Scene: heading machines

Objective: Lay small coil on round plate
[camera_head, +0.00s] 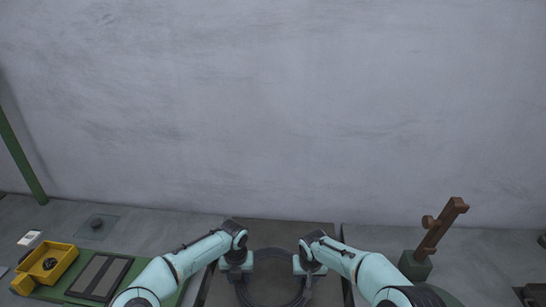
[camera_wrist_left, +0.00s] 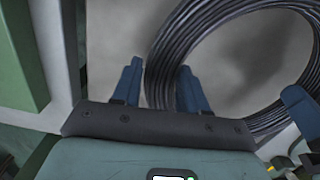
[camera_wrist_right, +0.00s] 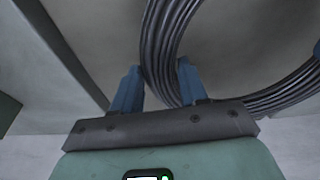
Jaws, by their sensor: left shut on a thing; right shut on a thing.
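The coil (camera_head: 270,252), a dark ring of bundled wire, lies flat between my two grippers in the head view. It also shows in the left wrist view (camera_wrist_left: 168,50) and in the right wrist view (camera_wrist_right: 160,40). My left gripper (camera_head: 242,282) is shut on the coil's left side, with the wire strands between its blue fingers (camera_wrist_left: 160,78). My right gripper (camera_head: 307,280) is shut on the opposite side, its fingers (camera_wrist_right: 158,78) astride the strands. A grey-brown flat surface (camera_head: 290,231) is under the coil. I cannot make out a round plate.
At the left, a yellow tray (camera_head: 63,256) holding a dark round part stands by a green board with dark panels (camera_head: 100,277). At the right, a brown post (camera_head: 438,228) rises from a dark green block (camera_head: 415,266). A grey wall (camera_head: 270,110) closes the back.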

